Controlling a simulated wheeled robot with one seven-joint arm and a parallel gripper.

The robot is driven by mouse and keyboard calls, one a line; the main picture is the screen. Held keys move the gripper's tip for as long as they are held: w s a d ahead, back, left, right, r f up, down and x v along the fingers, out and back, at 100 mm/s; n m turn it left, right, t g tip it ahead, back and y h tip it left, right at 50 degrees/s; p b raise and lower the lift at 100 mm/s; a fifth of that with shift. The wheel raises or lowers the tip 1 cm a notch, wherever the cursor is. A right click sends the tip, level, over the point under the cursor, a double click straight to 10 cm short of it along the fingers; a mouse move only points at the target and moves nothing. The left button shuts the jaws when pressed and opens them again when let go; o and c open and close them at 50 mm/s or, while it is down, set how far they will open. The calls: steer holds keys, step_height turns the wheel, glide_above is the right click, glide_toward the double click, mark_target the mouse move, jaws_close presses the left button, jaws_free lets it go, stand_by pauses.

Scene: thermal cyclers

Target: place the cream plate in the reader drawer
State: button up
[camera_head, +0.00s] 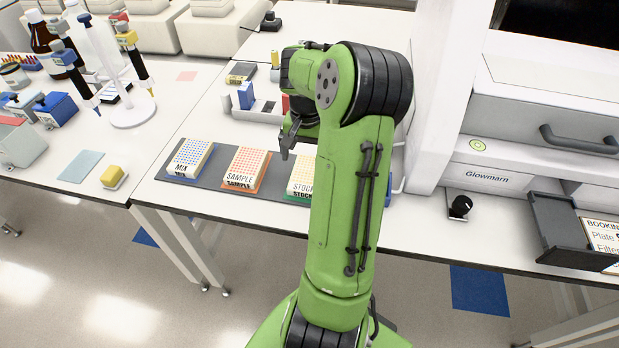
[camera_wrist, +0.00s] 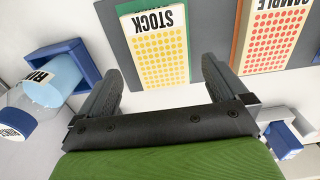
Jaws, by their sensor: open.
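A cream plate (camera_wrist: 158,58) with yellow wells sits in a green holder labelled STOCK; it also shows in the head view (camera_head: 300,178), partly behind my arm. My gripper (camera_wrist: 159,66) is open and empty, its fingers appearing on either side of the STOCK plate's near end. I cannot tell how high above it they are. In the head view one finger (camera_head: 287,140) shows above the plate. A dark grey open tray (camera_head: 555,220), apparently the reader drawer, juts out at the right below the Glowmarn reader (camera_head: 500,180).
A SAMPLE plate (camera_head: 245,168) in orange and a MIX plate (camera_head: 190,158) in blue share the dark mat (camera_head: 215,175). A blue holder with a jar (camera_wrist: 55,80) stands beside the mat.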

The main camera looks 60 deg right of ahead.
mark_target(307, 176)
step_height(307, 176, down, 7)
steer(key=shift+s+a+f+b, duration=0.1)
steer(key=shift+b, duration=0.5)
steer(key=c, duration=0.9)
step_height(307, 176, up, 10)
steer(key=shift+r+p, duration=0.1)
steer(key=shift+p, duration=0.95)
